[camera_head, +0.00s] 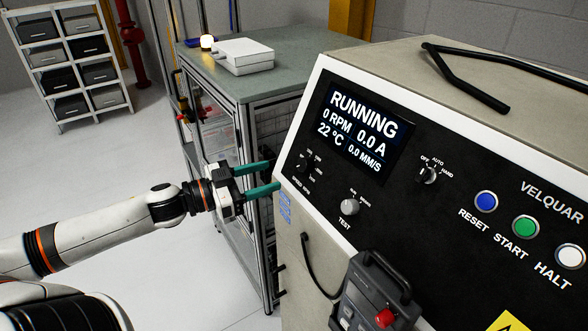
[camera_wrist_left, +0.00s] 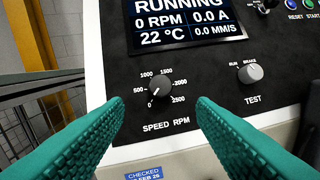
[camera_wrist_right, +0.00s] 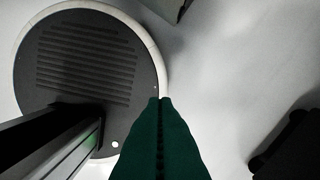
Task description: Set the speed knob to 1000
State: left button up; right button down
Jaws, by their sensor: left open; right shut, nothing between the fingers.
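The speed knob (camera_wrist_left: 159,87) is a small black dial on the dark panel, inside a printed scale from 0 to 2500. A light mark on it seems to point to the lower left, near 0. In the head view the knob (camera_head: 301,166) is small, just beyond my left fingertips. My left gripper (camera_head: 275,175) is open, with teal fingers aimed at the panel; in the left wrist view its fingertips (camera_wrist_left: 160,103) stand either side of the knob, apart from it. The display (camera_wrist_left: 177,22) reads RUNNING, 0 RPM. My right gripper (camera_wrist_right: 160,100) is shut and empty above the floor.
The grey TEST knob (camera_head: 349,206) sits right of the speed knob. A mode switch (camera_head: 427,175) and blue, green and white buttons (camera_head: 525,227) are farther right. A pendant with a red button (camera_head: 386,317) hangs in front. A workbench (camera_head: 240,80) stands behind.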

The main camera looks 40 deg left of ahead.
aim_at(300, 167)
pick_arm(q)
jog(key=x, duration=0.3)
jog(key=shift+x, duration=2.15)
pick_arm(e)
jog(key=shift+w+d, duration=0.5)
jog(key=shift+d, duration=0.15)
pick_arm(q)
jog(key=c, duration=1)
jog(key=shift+o, duration=0.2)
pick_arm(e)
jog(key=shift+a, duration=0.2)
